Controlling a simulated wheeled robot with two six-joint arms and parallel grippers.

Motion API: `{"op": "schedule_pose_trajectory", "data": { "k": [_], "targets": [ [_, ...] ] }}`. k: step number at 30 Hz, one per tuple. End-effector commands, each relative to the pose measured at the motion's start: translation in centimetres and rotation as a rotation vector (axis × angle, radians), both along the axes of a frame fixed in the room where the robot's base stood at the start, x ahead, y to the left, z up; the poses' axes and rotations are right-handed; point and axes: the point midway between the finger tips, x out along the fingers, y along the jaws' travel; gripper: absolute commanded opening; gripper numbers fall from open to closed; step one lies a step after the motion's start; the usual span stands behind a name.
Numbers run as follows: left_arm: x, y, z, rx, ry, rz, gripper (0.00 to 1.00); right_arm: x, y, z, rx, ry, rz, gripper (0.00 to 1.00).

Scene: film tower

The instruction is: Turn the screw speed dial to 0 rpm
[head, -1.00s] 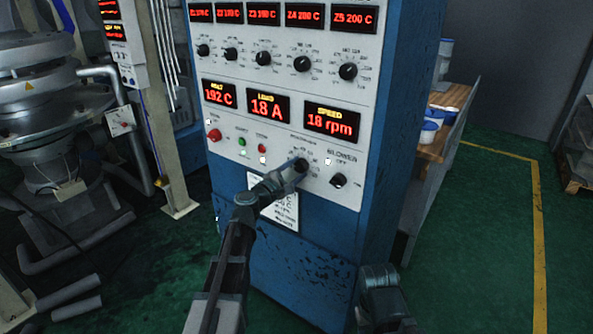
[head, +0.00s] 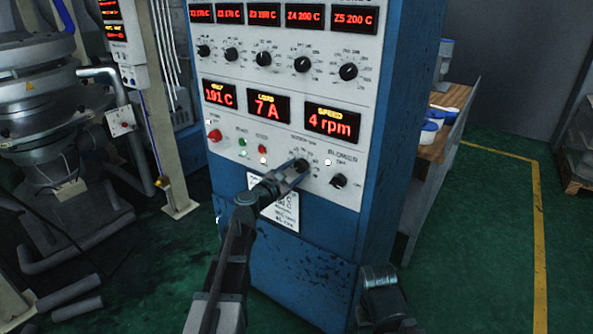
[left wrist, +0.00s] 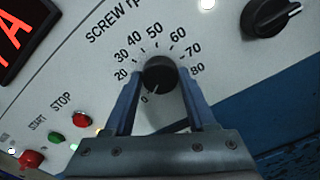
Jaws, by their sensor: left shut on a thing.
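The screw speed dial (left wrist: 160,74) is a round black knob on the cabinet's pale panel, with a scale marked 0 to 80 around it. Its white pointer line points down and slightly left, close to the 0 mark. In the head view the dial (head: 302,166) is partly hidden by my gripper. My left gripper (head: 295,170) is shut on the dial, one finger on each side, as the left wrist view shows. The red speed display (head: 332,122) reads 4 rpm. My right gripper is not in view; only part of that arm shows at the bottom.
The blower knob (head: 338,181) sits right of the dial. The red stop button (head: 262,149), green start button (head: 242,154) and a larger red button (head: 215,135) are to the left. The load display (head: 268,108) reads 7 A. Zone knobs line the panel above.

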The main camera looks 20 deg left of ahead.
Motion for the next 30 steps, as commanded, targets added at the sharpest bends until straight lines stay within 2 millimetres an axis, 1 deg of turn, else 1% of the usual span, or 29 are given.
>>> {"op": "schedule_pose_trajectory", "data": {
  "k": [11,12,16,25,28,30],
  "targets": [
    [0.0,0.1,0.0,-0.001,0.002,0.002,0.01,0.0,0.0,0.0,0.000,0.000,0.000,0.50],
    [0.0,0.1,0.0,-0.001,0.002,0.002,0.63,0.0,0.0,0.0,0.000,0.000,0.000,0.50],
    [0.0,0.0,0.0,-0.002,0.001,0.001,0.86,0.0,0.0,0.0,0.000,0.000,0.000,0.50],
    [-0.2,0.0,0.0,-0.002,0.001,0.000,0.86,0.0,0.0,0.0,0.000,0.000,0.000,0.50],
    [-1.0,0.3,0.0,-0.002,0.001,0.001,0.86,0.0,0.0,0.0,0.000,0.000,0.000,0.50],
    [-2.0,0.7,0.0,-0.002,0.001,0.003,0.86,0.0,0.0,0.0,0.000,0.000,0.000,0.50]
  ]
}}
